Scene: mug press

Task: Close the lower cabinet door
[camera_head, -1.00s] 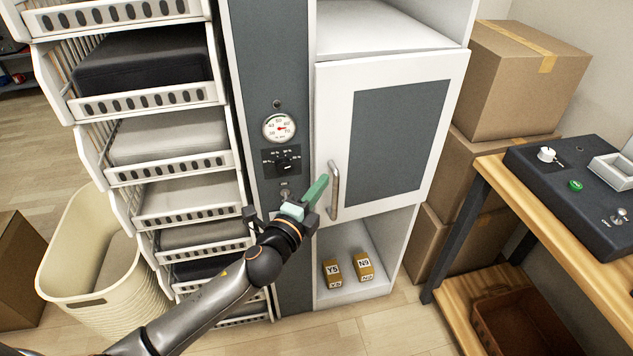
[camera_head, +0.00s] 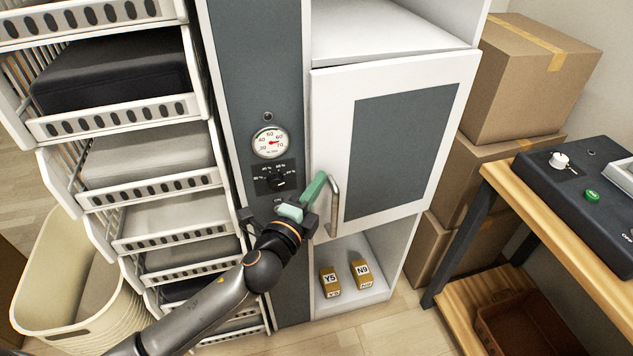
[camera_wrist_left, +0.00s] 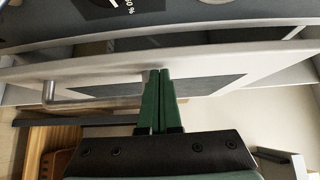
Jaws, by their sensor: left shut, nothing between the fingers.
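The lower cabinet door (camera_head: 405,140) is white with a grey panel and has a metal bar handle (camera_head: 334,208) near its left edge. Contact with the door is unclear. My right gripper is out of view.
Left of the door is a grey panel with a gauge (camera_head: 270,142) and a knob (camera_head: 277,182). White basket shelves (camera_head: 120,123) stand further left. Two labelled yellow blocks (camera_head: 330,283) sit in the open compartment below. Cardboard boxes (camera_head: 520,90) and a wooden table (camera_head: 555,235) are at right.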

